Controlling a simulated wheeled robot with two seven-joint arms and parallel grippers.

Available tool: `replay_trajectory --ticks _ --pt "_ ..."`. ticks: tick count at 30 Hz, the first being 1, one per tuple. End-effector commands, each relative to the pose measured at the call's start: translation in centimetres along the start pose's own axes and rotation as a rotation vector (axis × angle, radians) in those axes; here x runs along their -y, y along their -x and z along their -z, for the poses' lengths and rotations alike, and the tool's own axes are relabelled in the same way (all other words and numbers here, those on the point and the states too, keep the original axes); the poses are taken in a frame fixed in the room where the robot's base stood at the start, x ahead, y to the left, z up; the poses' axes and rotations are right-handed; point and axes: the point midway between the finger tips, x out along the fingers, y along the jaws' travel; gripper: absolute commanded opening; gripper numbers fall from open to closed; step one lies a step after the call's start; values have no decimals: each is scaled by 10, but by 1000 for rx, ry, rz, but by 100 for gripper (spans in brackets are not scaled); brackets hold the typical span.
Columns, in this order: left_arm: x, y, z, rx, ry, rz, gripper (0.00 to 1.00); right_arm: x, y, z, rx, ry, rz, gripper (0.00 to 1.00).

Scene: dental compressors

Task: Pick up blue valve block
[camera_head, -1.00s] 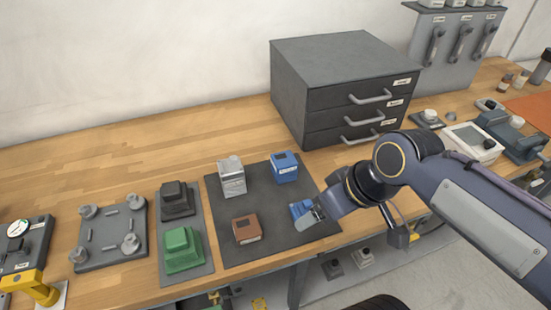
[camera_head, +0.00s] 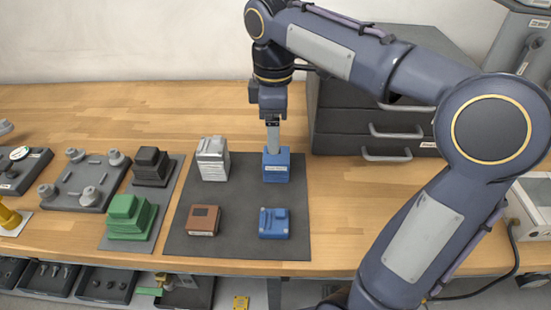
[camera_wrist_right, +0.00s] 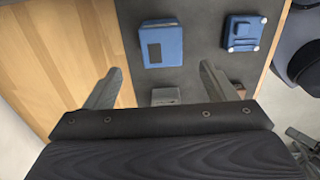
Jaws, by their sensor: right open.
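Two blue blocks stand on the dark grey mat (camera_head: 240,195). The rear one (camera_head: 276,170) is boxy with a pale label; the front one (camera_head: 274,226) is lower, with raised parts on top. I cannot read which is the valve block. My right gripper (camera_head: 273,150) is over the rear block, its fingers overlapping that block's top in the head view. In the right wrist view the open jaws (camera_wrist_right: 163,84) hold nothing; the rear blue block (camera_wrist_right: 162,48) lies ahead of them, and the front one (camera_wrist_right: 243,34) lies to the right. My left gripper is out of view.
A silver-grey block (camera_head: 213,160) and a brown block (camera_head: 203,220) share the mat. Green (camera_head: 130,218) and black (camera_head: 151,166) blocks stand left of it. A drawer cabinet (camera_head: 355,125) is close to the right. Bare wood lies behind the mat.

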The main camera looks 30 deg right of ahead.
Motion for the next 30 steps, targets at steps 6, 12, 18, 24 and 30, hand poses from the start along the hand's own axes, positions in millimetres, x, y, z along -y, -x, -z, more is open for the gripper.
replay_trajectory --ticks 6,12,18,24,30 --pt "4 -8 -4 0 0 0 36 1 -28 -3 1 -4 2 78" --pt "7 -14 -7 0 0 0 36 3 -58 -5 0 -4 1 78" --pt "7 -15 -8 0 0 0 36 3 -67 -5 -2 -4 0 78" --pt "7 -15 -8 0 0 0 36 3 -67 -5 -2 -4 0 73" --pt "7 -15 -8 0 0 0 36 3 -66 -5 -2 -4 0 47"
